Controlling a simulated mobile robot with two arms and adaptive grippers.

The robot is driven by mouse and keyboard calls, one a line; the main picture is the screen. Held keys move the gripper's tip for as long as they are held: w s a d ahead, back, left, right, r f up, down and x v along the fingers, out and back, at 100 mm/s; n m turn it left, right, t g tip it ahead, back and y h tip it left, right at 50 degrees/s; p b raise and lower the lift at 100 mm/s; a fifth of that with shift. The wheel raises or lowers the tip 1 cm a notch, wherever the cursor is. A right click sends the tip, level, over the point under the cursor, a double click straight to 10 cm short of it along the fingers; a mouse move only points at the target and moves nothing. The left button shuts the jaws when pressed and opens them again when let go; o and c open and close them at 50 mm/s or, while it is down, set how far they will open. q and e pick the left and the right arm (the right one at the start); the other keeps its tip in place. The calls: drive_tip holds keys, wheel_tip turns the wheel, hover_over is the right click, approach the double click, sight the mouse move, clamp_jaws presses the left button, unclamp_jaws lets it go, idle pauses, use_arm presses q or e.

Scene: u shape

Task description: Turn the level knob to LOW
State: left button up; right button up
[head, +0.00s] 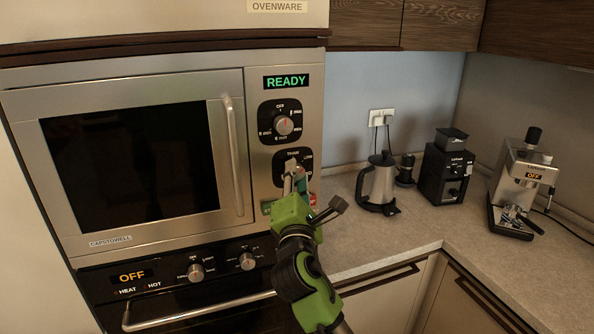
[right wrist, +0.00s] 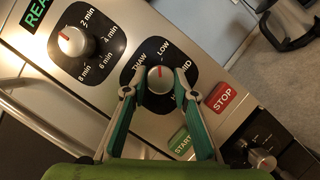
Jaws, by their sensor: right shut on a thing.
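The level knob (right wrist: 161,79) is a round silver dial with a red mark, on a black plate labelled THAW, LOW and MID. In the right wrist view its red mark points up, roughly between THAW and LOW. My right gripper (right wrist: 158,84) is shut on the knob, one finger on each side. In the head view the right gripper (head: 291,178) covers most of the level knob (head: 290,164) on the microwave panel. My left gripper is not in view.
The timer knob (head: 284,125) is above, under a green READY display (head: 286,82). Green START (right wrist: 181,141) and red STOP (right wrist: 221,97) buttons lie below. The microwave door handle (head: 233,155) is to the left. A kettle (head: 377,184), grinder (head: 446,172) and coffee machine (head: 525,185) stand right.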

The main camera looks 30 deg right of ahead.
drive_tip(key=shift+r+m+g+p, duration=0.1)
drive_tip(key=shift+m+g+p, duration=0.6)
drive_tip(key=shift+m, duration=0.6)
drive_tip(key=o, duration=1.1)
drive_tip(key=v, duration=1.2)
